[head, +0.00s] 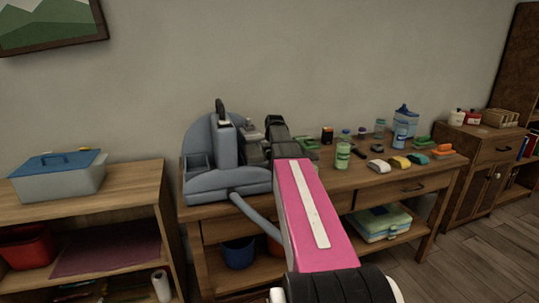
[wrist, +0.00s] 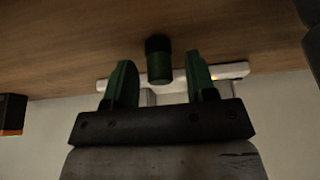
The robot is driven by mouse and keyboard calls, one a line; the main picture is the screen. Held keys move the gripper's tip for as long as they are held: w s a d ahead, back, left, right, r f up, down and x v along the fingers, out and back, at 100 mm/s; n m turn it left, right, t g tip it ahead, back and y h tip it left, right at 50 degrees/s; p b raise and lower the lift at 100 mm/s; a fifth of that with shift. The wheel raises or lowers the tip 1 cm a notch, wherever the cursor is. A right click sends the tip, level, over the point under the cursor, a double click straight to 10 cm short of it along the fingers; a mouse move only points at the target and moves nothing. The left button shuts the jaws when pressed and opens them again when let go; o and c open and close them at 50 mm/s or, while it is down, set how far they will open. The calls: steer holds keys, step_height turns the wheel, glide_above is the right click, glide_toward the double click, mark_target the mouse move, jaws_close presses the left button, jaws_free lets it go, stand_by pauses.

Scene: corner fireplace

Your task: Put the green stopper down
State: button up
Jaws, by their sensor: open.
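A small green stopper (wrist: 159,66) with a darker end shows in the wrist view, against the wooden tabletop (wrist: 75,45). My gripper (wrist: 160,80) is open, its two dark green fingers on either side of the stopper. A gap shows between the stopper and each finger. Whether the stopper is level with the fingertips or beyond them is hard to tell. In the head view my pink arm reaches over the wooden table (head: 345,180), and my own arm and wrist hide the fingers. I cannot pick out the stopper there.
A white bar (wrist: 235,70) lies behind the fingers. A grey-blue machine (head: 228,150) stands at the table's left. A green bottle (head: 343,150), a black box (head: 327,135), a yellow item (head: 399,162) and a blue-lidded container (head: 405,122) stand to the right. Bare wood shows near the front edge.

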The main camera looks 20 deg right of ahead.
steer(key=v, duration=1.1)
steer(key=shift+r, duration=0.1)
stand_by(1.0)
